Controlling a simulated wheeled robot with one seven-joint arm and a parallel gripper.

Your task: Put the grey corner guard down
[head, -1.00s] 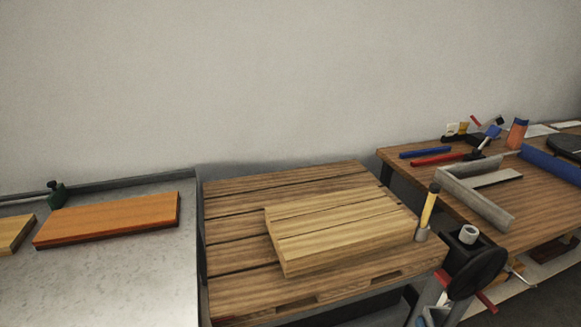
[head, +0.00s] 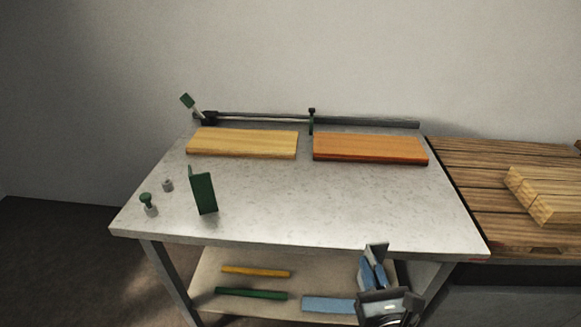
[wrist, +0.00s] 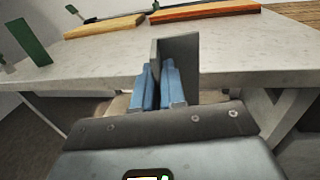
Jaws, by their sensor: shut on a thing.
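The grey corner guard (wrist: 177,62) is an L-shaped angle piece held upright between the blue fingers of my gripper (wrist: 160,82) in the wrist view. In the head view the guard (head: 377,251) stands up from my gripper (head: 372,275) at the front right edge of the grey-topped table (head: 270,215). My gripper is shut on it. The guard shows in front of the table edge; whether it touches the table I cannot tell. My fingers hide its lower part.
A green corner guard (head: 202,191) stands at the table's left. Two small knobs (head: 149,205) are beside it. A yellow board (head: 242,143) and an orange board (head: 370,148) lie at the back before a rail (head: 370,123). The front middle and right of the top are clear.

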